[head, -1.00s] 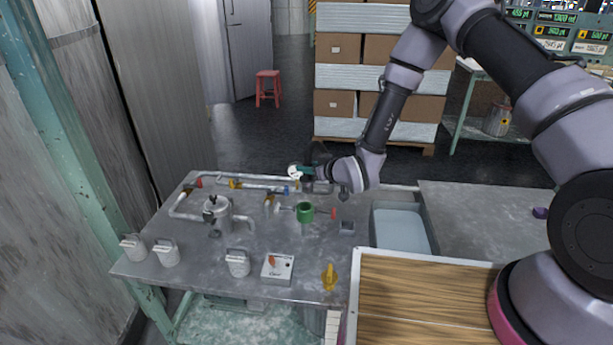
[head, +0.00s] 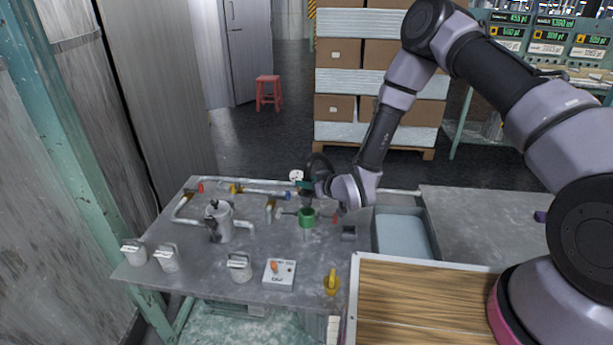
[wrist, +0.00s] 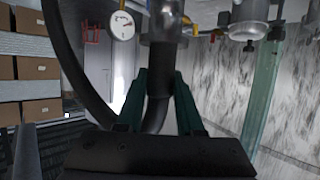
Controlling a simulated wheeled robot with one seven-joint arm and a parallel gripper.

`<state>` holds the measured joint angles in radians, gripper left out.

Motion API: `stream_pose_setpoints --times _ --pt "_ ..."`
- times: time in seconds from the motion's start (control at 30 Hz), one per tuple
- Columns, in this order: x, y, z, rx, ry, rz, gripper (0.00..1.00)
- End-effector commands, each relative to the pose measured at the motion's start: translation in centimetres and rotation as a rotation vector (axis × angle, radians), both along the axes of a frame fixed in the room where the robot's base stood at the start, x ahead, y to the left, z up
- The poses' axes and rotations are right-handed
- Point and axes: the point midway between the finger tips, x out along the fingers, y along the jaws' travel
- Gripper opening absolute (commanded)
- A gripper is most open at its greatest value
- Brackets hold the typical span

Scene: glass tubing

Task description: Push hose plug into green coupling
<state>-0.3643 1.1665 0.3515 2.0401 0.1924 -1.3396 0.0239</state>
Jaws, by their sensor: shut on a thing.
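The green coupling (head: 307,222) stands upright on the grey workbench in the head view, with a red-ended handle at its right. My gripper (head: 308,187) is just above it, coming in from the right. Its teal fingers are shut on the black hose plug (head: 306,201), whose lower end is at or just over the coupling's mouth. I cannot tell whether it has entered. In the wrist view the dark hose passes between the fingers of my gripper (wrist: 160,90), and the black hose (wrist: 62,50) loops off to the left. The green coupling is not clearly visible there.
A pressure gauge (head: 296,175) and pipes with coloured valves lie behind the coupling. A metal pot-like vessel (head: 219,222) stands to the left. A small control box (head: 280,273) and yellow handle (head: 331,282) are in front. A grey bin (head: 404,259) is at right.

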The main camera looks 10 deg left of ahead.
Motion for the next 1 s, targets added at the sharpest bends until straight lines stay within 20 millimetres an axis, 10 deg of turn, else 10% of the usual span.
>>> stream_pose_setpoints --times 1.0 --pt "0.0 0.0 -1.6 0.000 -0.001 0.000 0.00"
